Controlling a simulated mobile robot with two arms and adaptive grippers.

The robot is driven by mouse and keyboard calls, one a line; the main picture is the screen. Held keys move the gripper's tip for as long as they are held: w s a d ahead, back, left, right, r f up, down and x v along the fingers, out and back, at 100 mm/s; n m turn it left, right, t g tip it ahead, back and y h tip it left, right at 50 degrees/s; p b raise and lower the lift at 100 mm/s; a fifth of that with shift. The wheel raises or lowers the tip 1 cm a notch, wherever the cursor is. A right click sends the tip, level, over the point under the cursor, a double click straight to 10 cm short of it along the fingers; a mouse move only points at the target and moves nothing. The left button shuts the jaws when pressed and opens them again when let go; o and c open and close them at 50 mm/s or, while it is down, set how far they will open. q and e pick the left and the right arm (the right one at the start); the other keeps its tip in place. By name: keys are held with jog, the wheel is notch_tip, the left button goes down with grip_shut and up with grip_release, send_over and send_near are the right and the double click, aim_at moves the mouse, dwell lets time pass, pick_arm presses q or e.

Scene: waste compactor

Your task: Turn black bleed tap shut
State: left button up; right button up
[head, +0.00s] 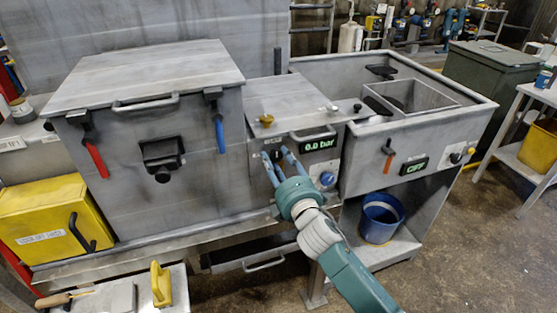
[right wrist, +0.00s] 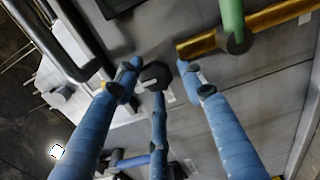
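The black bleed tap (right wrist: 155,75) is a small dark knob on the grey front panel. In the right wrist view it sits between the blue fingers of my right gripper (right wrist: 158,68). Narrow gaps show between the knob and the left and right fingertips, so the gripper looks open around it. In the head view my right gripper (head: 276,155) reaches up to the panel just left of the "0.0 bar" display (head: 322,143), and its fingers mostly hide the tap. My left gripper is not in view.
A blue knob (head: 327,178) is close to the right of the gripper. A lidded box with a red lever (head: 97,160) and a blue lever (head: 220,133) stands left. An orange-handled lever (head: 388,162) and "OFF" display (head: 414,166) are right. A blue bucket (head: 381,218) stands below.

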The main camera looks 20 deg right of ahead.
jog(key=shift+o, duration=0.6)
jog(key=shift+a, duration=0.15)
jog(key=s, duration=1.2)
jog(key=shift+d, duration=0.2)
